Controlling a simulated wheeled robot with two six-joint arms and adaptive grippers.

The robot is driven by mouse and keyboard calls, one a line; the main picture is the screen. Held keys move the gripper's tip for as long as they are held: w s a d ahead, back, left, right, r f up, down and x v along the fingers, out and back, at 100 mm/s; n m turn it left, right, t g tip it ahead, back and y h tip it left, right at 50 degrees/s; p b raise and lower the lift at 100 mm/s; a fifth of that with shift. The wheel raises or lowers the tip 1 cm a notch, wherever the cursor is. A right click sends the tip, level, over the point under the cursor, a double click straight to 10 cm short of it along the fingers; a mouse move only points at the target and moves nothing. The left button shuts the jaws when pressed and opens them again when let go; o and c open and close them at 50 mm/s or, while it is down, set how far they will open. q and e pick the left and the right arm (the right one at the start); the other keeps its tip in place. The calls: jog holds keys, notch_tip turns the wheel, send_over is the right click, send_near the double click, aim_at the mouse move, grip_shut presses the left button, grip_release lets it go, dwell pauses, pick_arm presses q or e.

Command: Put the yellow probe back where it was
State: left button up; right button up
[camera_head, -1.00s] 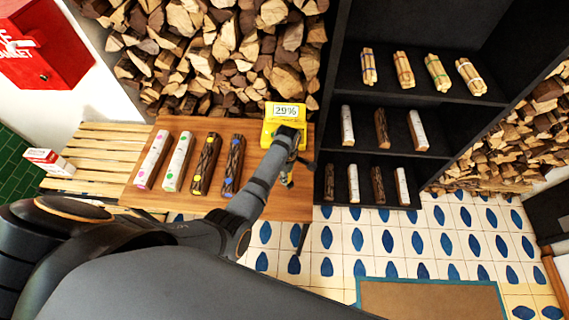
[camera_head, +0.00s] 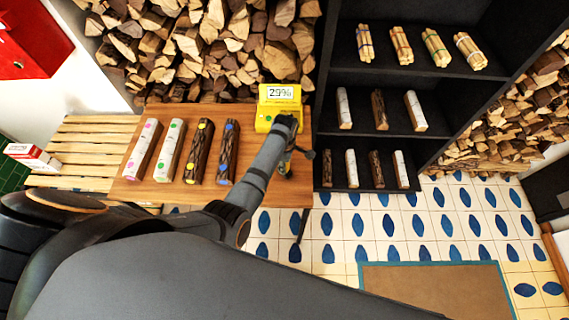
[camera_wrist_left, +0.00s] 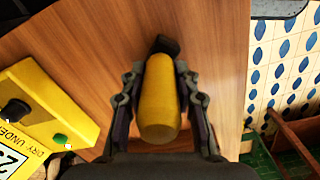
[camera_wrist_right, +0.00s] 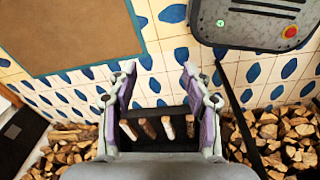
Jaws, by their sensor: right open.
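The yellow probe (camera_wrist_left: 158,105), with a black far end, is between the fingers of my left gripper (camera_wrist_left: 160,85), which looks shut on it. In the head view my left gripper (camera_head: 286,160) is over the right end of the wooden table (camera_head: 254,190), hiding most of the probe. The yellow meter (camera_head: 263,124), its display reading 29%, stands behind the gripper on the table. It also shows at the left of the left wrist view (camera_wrist_left: 50,95). My right gripper (camera_wrist_right: 160,95) is open and empty, away from the table.
Several marked logs (camera_head: 186,152) lie left of my left gripper. A dark shelf (camera_head: 385,88) with log pieces and stick bundles stands to the right. Stacked firewood (camera_head: 215,50) is behind the table. A brown mat (camera_head: 435,290) lies on the tiled floor.

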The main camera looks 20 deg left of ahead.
pick_arm(q)
jog(key=o, duration=0.5)
jog(key=shift+w+a+f, duration=0.1)
jog(key=shift+w+a, duration=0.05)
jog(key=shift+c, duration=0.2)
pick_arm(e)
jog(key=shift+s+d, duration=0.25)
jog(key=shift+s, duration=0.45)
jog(key=shift+w, duration=0.1)
pick_arm(q)
jog(key=shift+r, duration=0.3)
notch_tip(320, 180, up, 6)
jog(key=p, duration=0.7)
jog(key=shift+r, duration=2.95)
pick_arm(e)
notch_tip(320, 180, up, 7)
jog(key=shift+w+a+f, duration=0.15)
jog(key=shift+w+a, duration=0.05)
jog(key=shift+w, duration=0.05)
jog(key=shift+d, duration=0.1)
